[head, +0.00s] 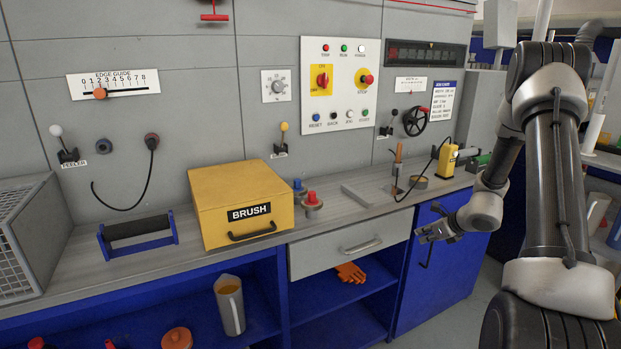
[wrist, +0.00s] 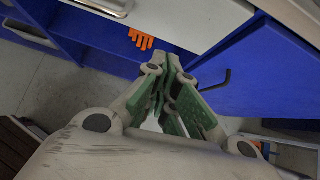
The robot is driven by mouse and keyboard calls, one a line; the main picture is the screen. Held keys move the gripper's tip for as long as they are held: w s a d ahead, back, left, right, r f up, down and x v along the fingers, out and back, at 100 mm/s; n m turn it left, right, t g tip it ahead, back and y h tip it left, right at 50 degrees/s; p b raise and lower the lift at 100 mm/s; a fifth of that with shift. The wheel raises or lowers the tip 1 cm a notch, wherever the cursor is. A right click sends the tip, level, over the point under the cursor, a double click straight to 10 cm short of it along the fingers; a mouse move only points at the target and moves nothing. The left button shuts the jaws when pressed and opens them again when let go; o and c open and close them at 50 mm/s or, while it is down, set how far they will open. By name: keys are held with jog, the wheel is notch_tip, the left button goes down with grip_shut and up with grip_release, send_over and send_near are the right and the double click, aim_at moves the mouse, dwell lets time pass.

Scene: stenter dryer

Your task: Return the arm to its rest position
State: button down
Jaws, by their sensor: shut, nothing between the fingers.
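My gripper (head: 434,233) is at the right of the head view, in front of the blue cabinet door (head: 445,255) and below the bench edge. The arm comes down to it from the upper right and is bent at the elbow. In the wrist view my gripper (wrist: 165,75) has its green-padded fingers together at the tips, with nothing between them. The gripper appears apart from the door and its dark handle (wrist: 216,82), which also shows in the head view (head: 430,250).
The bench carries a yellow BRUSH box (head: 220,190), red and blue knobs and a yellow meter (head: 447,158). Below are a closed grey drawer (head: 320,255), an open shelf with orange gloves (head: 350,272) and a jug (head: 230,305). Floor (head: 465,310) shows clear at the lower right.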

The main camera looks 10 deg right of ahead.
jog(key=s+a+r+n+g+y, duration=0.2)
jog(key=s+a+r+n+g, duration=0.15)
jog(key=s+n, duration=0.5)
jog(key=s+a+r+n+g+y, duration=0.15)
jog(key=s+a+r+n, duration=0.25)
jog(key=s+n, duration=0.4)
jog(key=s+a+r+n+h, duration=0.1)
jog(key=s+r+n+h, duration=0.2)
jog(key=s+r+n, duration=0.4)
jog(key=s+a+r+n+t+h, duration=0.1)
jog(key=s+r+n+h, duration=0.3)
jog(key=s+r+n, duration=0.3)
jog(key=s+v, duration=0.1)
jog(key=v, duration=0.9)
jog(key=shift+s+a+f, duration=0.25)
jog(key=shift+s+f, duration=0.05)
jog(key=shift+s, duration=0.15)
